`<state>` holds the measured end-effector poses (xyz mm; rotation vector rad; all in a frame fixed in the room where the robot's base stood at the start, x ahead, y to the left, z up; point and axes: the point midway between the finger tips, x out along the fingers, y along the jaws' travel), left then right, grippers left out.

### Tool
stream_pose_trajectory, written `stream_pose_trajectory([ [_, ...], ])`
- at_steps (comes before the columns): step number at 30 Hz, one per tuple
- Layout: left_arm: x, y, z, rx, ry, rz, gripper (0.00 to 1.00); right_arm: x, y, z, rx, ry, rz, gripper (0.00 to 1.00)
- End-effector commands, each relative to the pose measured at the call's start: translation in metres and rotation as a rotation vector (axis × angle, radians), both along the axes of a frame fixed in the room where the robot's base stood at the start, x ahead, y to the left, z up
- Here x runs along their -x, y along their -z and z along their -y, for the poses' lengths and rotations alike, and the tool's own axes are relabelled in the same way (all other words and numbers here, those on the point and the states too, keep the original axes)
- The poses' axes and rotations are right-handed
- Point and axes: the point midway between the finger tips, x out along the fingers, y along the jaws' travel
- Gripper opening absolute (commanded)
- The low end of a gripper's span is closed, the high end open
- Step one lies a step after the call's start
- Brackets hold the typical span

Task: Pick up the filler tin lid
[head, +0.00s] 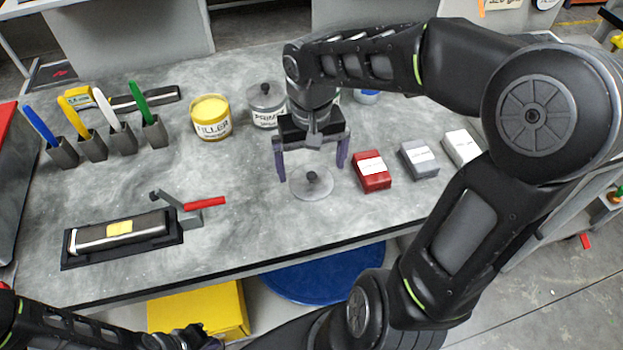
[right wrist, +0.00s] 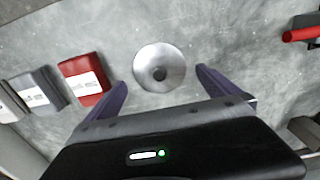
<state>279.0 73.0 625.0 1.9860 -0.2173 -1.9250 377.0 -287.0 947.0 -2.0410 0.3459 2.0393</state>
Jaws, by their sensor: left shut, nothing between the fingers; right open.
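The filler tin lid, a grey metal disc with a dark knob (head: 312,184), lies flat on the grey bench. In the right wrist view the lid (right wrist: 159,67) lies ahead of the fingertips, between their lines. My right gripper (head: 312,172) points down over the lid, open and empty, with its purple fingers apart on either side. It also shows in the right wrist view (right wrist: 160,82). The open filler tin (head: 211,118), with yellow filler inside, stands to the left behind. My left gripper (head: 195,338) is low at the bottom edge, dark and partly cut off, away from the lid.
A lidded primer tin (head: 265,105) stands behind the right gripper. A red box (head: 371,172), a grey box (head: 419,158) and a white box (head: 461,147) stand to the right. A red-handled clamp (head: 203,203) and a block in a black tray (head: 120,238) lie to the left.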

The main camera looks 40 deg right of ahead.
Motion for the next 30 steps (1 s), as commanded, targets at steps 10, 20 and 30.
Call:
stream_pose_trajectory([
  [10, 0.000, -0.003, 0.000, 0.000, 0.000, 0.000, 0.00, 0.002, 0.035, -0.001, 0.000, 0.000, -0.001, 1.00],
  [20, 0.000, -0.003, 0.000, 0.000, 0.000, 0.000, 0.00, 0.002, 0.034, -0.001, 0.000, 0.000, -0.001, 1.00],
  [30, 0.000, -0.003, 0.000, 0.000, 0.000, 0.000, 0.00, 0.002, 0.034, -0.001, 0.000, 0.000, -0.001, 0.89],
])
